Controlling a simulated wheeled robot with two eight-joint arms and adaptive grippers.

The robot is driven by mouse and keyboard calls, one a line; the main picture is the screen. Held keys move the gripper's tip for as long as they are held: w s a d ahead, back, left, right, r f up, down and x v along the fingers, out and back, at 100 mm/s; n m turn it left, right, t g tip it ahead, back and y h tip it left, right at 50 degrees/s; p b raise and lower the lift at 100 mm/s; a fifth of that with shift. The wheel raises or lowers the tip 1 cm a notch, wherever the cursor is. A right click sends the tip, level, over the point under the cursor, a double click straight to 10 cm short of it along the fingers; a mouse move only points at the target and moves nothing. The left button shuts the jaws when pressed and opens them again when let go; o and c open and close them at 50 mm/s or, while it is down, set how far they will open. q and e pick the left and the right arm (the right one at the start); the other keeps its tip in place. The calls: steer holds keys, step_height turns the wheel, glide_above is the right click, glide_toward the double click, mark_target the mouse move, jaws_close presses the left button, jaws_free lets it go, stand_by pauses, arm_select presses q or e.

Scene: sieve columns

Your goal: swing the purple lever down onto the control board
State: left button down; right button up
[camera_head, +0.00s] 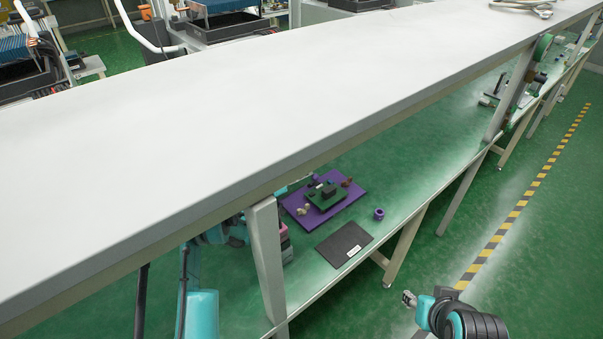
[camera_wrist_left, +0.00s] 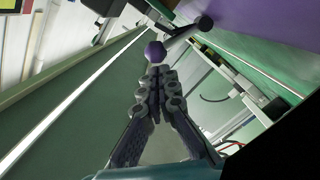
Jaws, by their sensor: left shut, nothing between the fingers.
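In the left wrist view a purple ball knob (camera_wrist_left: 155,52) sits on the end of a pale lever rod (camera_wrist_left: 180,39) that runs up to a dark pivot. My left gripper (camera_wrist_left: 155,72) is shut and empty, its tips right at the knob; I cannot tell whether they touch. In the head view the green control board (camera_head: 325,196) lies on a purple plate (camera_head: 347,199) on the lower shelf. My left gripper is hidden there by the tabletop and table leg. My right gripper (camera_head: 409,299) is at the bottom, away from the bench; its opening is too small to judge.
The white tabletop (camera_head: 220,110) overhangs the green lower shelf (camera_head: 400,160). A table leg (camera_head: 266,262) stands beside my left arm. A black pad (camera_head: 344,244) and a small purple ring (camera_head: 379,214) lie near the shelf's front edge. The right floor is clear.

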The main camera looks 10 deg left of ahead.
arm_select(q)
steer(key=shift+s+d+m, duration=0.15)
steer(key=shift+d+m, duration=0.05)
steer(key=shift+m, duration=0.1)
steer(key=shift+s+d, duration=0.2)
steer(key=shift+d, duration=0.05)
steer(key=shift+d+f, duration=0.1)
stand_by(0.3)
